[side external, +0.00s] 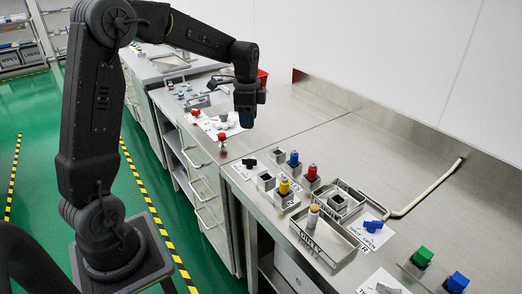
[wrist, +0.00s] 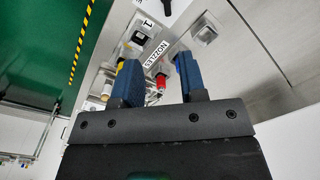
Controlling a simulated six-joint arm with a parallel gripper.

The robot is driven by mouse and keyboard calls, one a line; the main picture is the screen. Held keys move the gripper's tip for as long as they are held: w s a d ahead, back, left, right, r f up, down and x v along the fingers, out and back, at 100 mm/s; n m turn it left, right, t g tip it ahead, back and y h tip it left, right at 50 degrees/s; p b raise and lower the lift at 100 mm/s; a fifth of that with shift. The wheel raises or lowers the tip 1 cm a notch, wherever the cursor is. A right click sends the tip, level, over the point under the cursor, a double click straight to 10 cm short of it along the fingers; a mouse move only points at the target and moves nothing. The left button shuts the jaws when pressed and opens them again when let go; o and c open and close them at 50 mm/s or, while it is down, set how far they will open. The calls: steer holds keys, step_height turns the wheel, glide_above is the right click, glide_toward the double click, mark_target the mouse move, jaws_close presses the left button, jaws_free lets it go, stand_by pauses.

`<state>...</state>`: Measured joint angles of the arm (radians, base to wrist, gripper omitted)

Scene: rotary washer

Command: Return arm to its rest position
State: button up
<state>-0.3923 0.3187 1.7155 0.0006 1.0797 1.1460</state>
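My arm is raised and bent, and my gripper (side external: 246,118) hangs above the steel bench (side external: 330,130) in the side external view, pointing down. In the wrist view my gripper (wrist: 160,82) has its two blue fingers spread apart with nothing held between them. A red-topped nozzle (wrist: 161,82) shows in the gap, on the bench beyond the fingers, beside the "NOZZLES" label (wrist: 156,54). No marker of a rest position is visible.
Blue (side external: 293,159), red (side external: 312,172) and yellow (side external: 284,186) nozzles stand in holders on the bench. A tray marked "DIRTY" (side external: 312,243) holds a pale bottle-like piece (side external: 313,216). Green (side external: 422,257) and blue (side external: 457,282) pieces sit at the near right.

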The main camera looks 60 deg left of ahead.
steer(key=s+d+r+n+t, duration=0.2)
steer(key=s+d+r+n, duration=0.2)
steer(key=s+d+r, duration=0.45)
steer(key=s+d+f+n+t, duration=0.1)
steer(key=s+d+n+t, duration=0.2)
steer(key=s+d, duration=0.5)
steer(key=s+n, duration=0.1)
steer(key=s, duration=0.3)
steer(key=shift+s+d+f+n, duration=0.2)
steer(key=shift+s+f+n, duration=0.1)
steer(key=shift+s+f, duration=0.1)
